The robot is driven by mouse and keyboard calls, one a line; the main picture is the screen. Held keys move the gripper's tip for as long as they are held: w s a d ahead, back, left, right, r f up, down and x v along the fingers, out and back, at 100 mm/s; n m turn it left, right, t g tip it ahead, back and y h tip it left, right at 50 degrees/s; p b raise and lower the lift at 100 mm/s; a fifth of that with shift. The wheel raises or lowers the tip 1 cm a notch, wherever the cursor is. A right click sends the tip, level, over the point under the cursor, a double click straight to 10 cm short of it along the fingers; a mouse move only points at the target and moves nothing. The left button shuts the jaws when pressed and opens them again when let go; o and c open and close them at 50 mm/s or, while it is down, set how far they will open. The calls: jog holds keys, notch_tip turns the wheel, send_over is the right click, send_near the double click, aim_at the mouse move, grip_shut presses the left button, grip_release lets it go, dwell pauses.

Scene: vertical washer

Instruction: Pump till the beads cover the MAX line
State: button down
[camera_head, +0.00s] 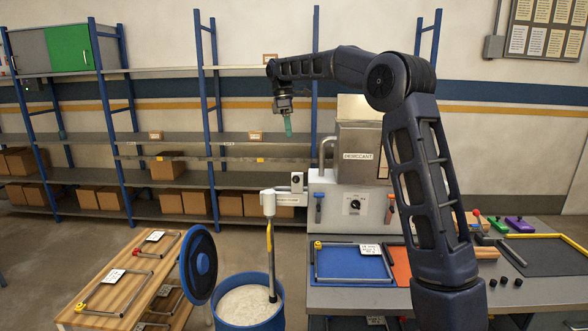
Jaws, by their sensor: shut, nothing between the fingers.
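A steel hopper (360,108) labelled DESICCANT stands on a white machine (352,202) with a black dial on its front. A white arm (284,198) reaches left from the machine. From it a yellow and dark tube (270,250) goes down into an open blue drum (231,322) of whitish material, which may be the beads. I cannot make out a MAX line or a bead level in the hopper. My gripper (288,134) points down with its teal fingers shut and empty, high in the air left of the hopper and above the white arm, touching nothing.
A round blue lid (199,264) stands tilted left of the drum. The workbench (345,298) carries a blue mat (350,270), an orange mat and small coloured parts. A wooden table (88,318) with frames is at left. Shelves with boxes (167,166) line the wall.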

aim_at(296, 179)
dwell(0.4)
jog(key=x, duration=1.4)
jog(key=shift+s, duration=0.1)
